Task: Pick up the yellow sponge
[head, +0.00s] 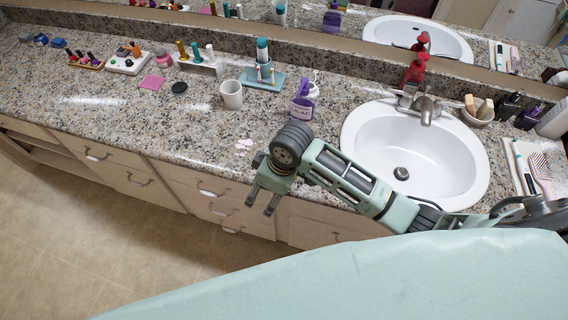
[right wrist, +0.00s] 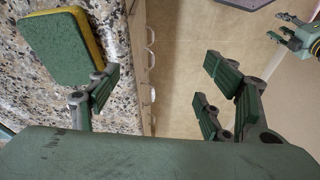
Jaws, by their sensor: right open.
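The sponge (right wrist: 62,45) shows in the right wrist view at upper left, a thick block with a dark green face and a yellow layer along its edge. It is over the speckled counter; I cannot tell whether it rests flat. I cannot make it out in the head view. My right gripper (head: 262,202) is open and empty, fingers pointing down at the counter's front edge. In the right wrist view my right gripper (right wrist: 155,95) has one finger overlapping the sponge's lower right corner and the others over the floor. My left gripper (right wrist: 281,28) shows small at upper right.
The granite counter (head: 190,125) holds a white cup (head: 231,95), a purple bottle (head: 302,104) and a teal stand (head: 262,83). A white sink (head: 370,150) lies behind my right arm. Drawers (head: 215,195) with handles are below the counter edge; floor (head: 130,245) is clear.

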